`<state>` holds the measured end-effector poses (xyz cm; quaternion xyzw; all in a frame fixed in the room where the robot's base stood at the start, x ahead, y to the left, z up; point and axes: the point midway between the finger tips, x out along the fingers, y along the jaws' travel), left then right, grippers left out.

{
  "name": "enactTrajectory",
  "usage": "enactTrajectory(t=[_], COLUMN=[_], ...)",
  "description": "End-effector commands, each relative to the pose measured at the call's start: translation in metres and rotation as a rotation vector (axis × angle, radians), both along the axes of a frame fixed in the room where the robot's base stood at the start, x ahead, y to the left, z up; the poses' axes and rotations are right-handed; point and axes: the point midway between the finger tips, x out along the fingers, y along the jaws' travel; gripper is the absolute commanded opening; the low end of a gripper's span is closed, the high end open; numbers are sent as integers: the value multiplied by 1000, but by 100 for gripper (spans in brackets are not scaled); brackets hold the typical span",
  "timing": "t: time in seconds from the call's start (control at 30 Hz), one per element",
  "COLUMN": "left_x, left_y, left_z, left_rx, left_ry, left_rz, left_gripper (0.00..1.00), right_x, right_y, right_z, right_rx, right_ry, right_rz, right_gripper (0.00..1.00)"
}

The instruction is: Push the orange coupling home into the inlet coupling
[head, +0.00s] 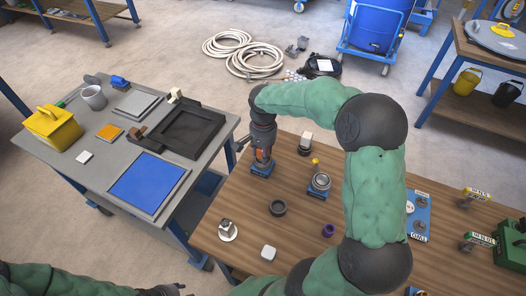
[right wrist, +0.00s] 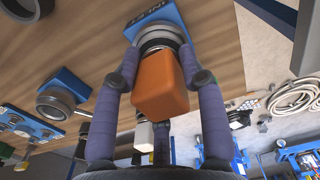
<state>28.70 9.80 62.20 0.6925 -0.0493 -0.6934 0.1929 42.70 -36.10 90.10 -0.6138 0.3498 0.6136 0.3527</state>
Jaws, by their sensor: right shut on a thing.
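A dark band shows between the orange body and the ring; I cannot tell how deep the coupling sits. In the head view my right gripper (head: 262,152) points down over the blue base (head: 262,169), hiding most of the orange part. My left gripper (head: 168,290) is at the bottom edge, its fingers unclear.
A second metal coupling on a blue base (head: 320,184) stands to the right. A grey bench (head: 85,180) with trays stands left.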

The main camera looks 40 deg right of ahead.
Motion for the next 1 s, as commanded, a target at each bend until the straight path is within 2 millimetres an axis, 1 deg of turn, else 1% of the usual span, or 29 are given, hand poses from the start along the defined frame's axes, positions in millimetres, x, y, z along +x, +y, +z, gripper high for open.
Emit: enactTrajectory(t=[0.07,0.1,0.2,0.53,0.67,0.77,1.0], left_x=[0,0,0,0,0,0,0], left_y=[0,0,0,0,0,0,0], left_z=[-1,-2,-1,-1,-1,-1,-1], left_rx=[0,0,0,0,0,0,0], left_ry=[0,0,0,0,0,0,0], left_rz=[0,0,0,0,0,0,0], left_gripper=[40,40,40,40,40,40,40], right_x=[0,0,0,0,1,1,1], right_y=[0,0,0,0,0,0,-1], right_z=[-2,-2,-2,-1,7,21,69], right_rx=[0,-1,-1,0,0,-1,-2], right_ry=[0,-1,-1,0,-2,-5,-5], right_rz=[0,0,0,0,0,-1,0], right_gripper=[0,44,69,69,69,69,69])
